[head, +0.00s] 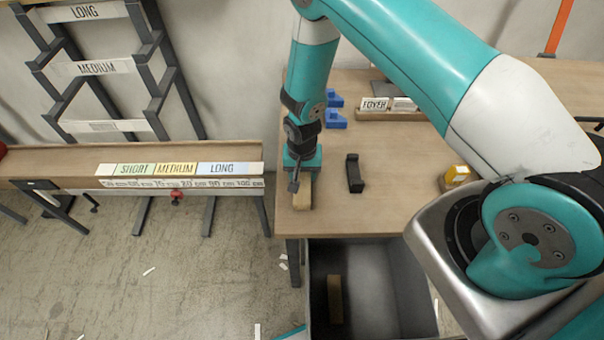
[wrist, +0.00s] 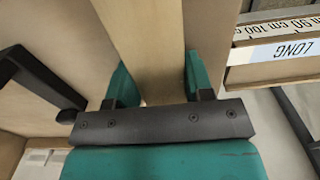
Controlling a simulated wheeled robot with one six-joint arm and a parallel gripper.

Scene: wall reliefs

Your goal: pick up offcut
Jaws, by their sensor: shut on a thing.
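The offcut (head: 302,201) is a short pale wooden piece at the left front of the workbench. In the wrist view the offcut (wrist: 147,45) runs up between the two fingers. My gripper (head: 299,186) points down over it, with its fingers shut on the sides of the wood. The teal fingertips also show in the wrist view (wrist: 155,88). I cannot tell whether the offcut is touching the bench top or slightly lifted.
A black block (head: 354,173) stands just right of my gripper. Blue parts (head: 335,118) and a FOYER sign (head: 374,104) are farther back. A grey bin (head: 380,290) holding a wooden piece (head: 335,299) is below the bench front. A measuring rail (head: 180,184) lies left.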

